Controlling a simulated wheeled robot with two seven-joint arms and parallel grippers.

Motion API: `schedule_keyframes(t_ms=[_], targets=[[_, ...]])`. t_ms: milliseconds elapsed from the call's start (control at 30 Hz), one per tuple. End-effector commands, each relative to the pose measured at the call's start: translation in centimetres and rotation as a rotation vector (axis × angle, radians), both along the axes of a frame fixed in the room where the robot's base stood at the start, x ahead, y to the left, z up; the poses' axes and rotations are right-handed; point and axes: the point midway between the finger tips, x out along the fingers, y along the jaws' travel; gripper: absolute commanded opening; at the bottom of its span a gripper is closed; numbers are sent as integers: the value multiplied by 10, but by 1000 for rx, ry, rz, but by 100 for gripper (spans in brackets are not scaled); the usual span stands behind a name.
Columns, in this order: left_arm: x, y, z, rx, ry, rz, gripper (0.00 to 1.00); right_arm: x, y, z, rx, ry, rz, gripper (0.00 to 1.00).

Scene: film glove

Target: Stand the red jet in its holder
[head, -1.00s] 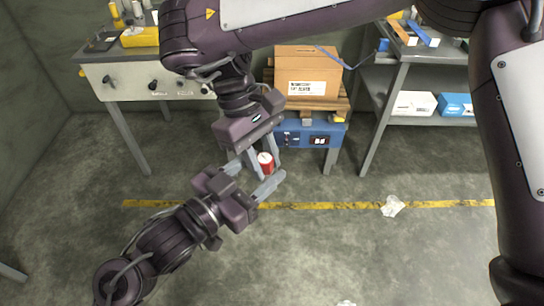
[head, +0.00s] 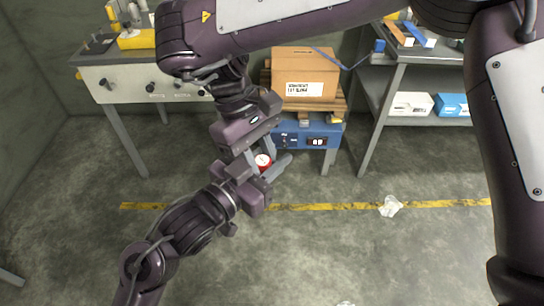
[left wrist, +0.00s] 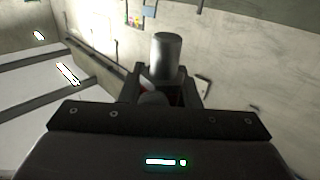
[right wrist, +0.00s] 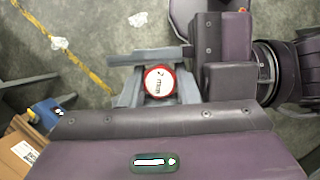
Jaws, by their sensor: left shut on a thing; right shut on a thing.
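The red jet (head: 263,162) is a short red piece with a round white top, upright above the floor. In the right wrist view the red jet (right wrist: 159,81) shows its marked white top between crossing grey fingers. In the left wrist view only a bit of red shows beside a grey cylinder (left wrist: 166,57). I cannot make out the jet's holder.
A blue unit (head: 307,134) with a display stands behind the grippers, under a pallet and a cardboard box (head: 306,74). A workbench (head: 145,77) is at the left, a grey shelf (head: 391,75) at the right. The floor in front is mostly clear, with crumpled paper (head: 390,206).

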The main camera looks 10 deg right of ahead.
Motion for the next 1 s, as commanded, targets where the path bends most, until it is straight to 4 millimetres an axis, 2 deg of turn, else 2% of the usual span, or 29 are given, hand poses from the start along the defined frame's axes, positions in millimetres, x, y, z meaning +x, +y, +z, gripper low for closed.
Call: schedule_keyframes(t_ms=[33, 67, 233, 633, 767, 1000], targets=[[-3, -2, 0, 0, -2, -9, 6, 2, 0, 0, 2, -5, 2, 5], [-3, -2, 0, 0, -2, -9, 33, 2, 0, 0, 2, -6, 2, 5], [-3, -2, 0, 0, -1, -8, 54, 1, 0, 0, 3, -4, 1, 5], [-6, 5, 0, 1, -2, -4, 54, 1, 0, 0, 2, -4, 1, 5], [-17, 20, -1, 3, -1, -5, 54, 1, 0, 0, 2, -4, 1, 5], [-44, 58, -2, 5, 1, -5, 54, 1, 0, 0, 2, -4, 1, 5]])
